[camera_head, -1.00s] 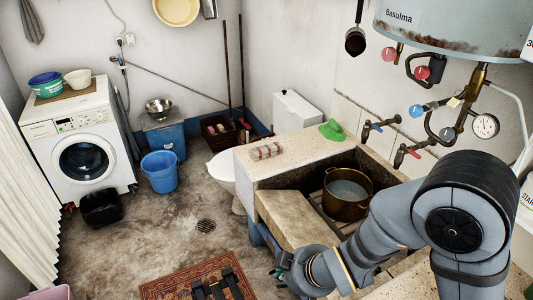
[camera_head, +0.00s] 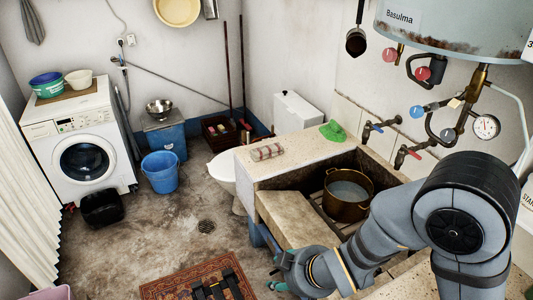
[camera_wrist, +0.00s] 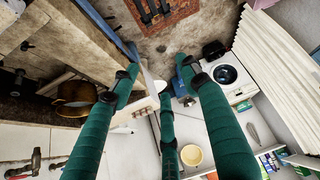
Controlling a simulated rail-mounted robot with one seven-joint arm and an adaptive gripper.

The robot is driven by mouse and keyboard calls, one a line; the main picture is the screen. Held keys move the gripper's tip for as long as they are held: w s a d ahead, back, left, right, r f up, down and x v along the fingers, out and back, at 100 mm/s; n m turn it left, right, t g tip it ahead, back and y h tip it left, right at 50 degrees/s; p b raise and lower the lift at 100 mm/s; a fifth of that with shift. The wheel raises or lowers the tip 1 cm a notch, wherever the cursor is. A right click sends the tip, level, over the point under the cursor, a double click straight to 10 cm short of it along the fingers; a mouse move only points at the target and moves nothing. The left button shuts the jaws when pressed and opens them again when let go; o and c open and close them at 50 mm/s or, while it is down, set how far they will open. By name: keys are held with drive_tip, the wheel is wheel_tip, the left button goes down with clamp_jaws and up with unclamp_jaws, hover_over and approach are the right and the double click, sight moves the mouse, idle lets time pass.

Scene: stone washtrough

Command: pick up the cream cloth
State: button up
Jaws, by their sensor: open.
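A small folded or rolled cloth (camera_head: 267,151), pale cream with reddish-brown bands, lies on the speckled stone ledge (camera_head: 300,150) at the back left of the washtrough. It is the only cream cloth I can make out, and I cannot pick it out surely in the wrist view. My gripper (camera_head: 277,272) is in front of the trough, low in the head view, well apart from the cloth. In the wrist view its teal fingers (camera_wrist: 160,72) are spread open with nothing between them.
A brass pot (camera_head: 347,193) stands in the trough basin. A green item (camera_head: 332,130) lies on the ledge right of the cloth. Red and blue taps (camera_head: 408,152) stick out from the wall. A patterned rug (camera_head: 200,278) lies on the floor left of my gripper.

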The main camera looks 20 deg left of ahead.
drive_tip(key=o, duration=1)
drive_tip(key=shift+o, duration=0.3)
